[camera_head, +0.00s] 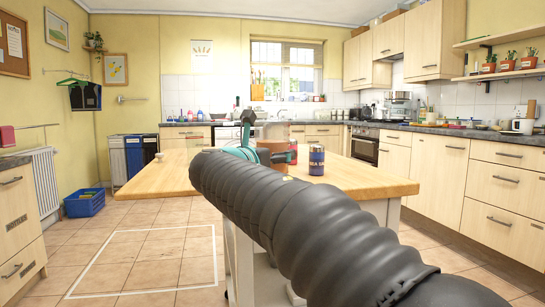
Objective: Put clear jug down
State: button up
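A clear, see-through shape that looks like the clear jug (277,131) shows faintly near the far end of my arm, above the wooden table top. Its outline is hard to make out, and its base is hidden by the arm and other things. My gripper (246,124) is at the far end of the black ribbed arm, close to this shape. It is small and partly covered, so I cannot tell whether its fingers hold the jug. I cannot tell whether the jug touches the table (375,180).
A blue tin (317,161), a red tin (293,152) and a brown pot (272,150) stand on the table by the arm. The table's left and right ends look mostly clear. A blue crate (84,204) is on the floor at left. Counters line the far and right walls.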

jog(key=shift+f, duration=0.1)
jog(key=o, duration=1.6)
jog(key=v, duration=1.2)
jog(key=shift+p, duration=0.4)
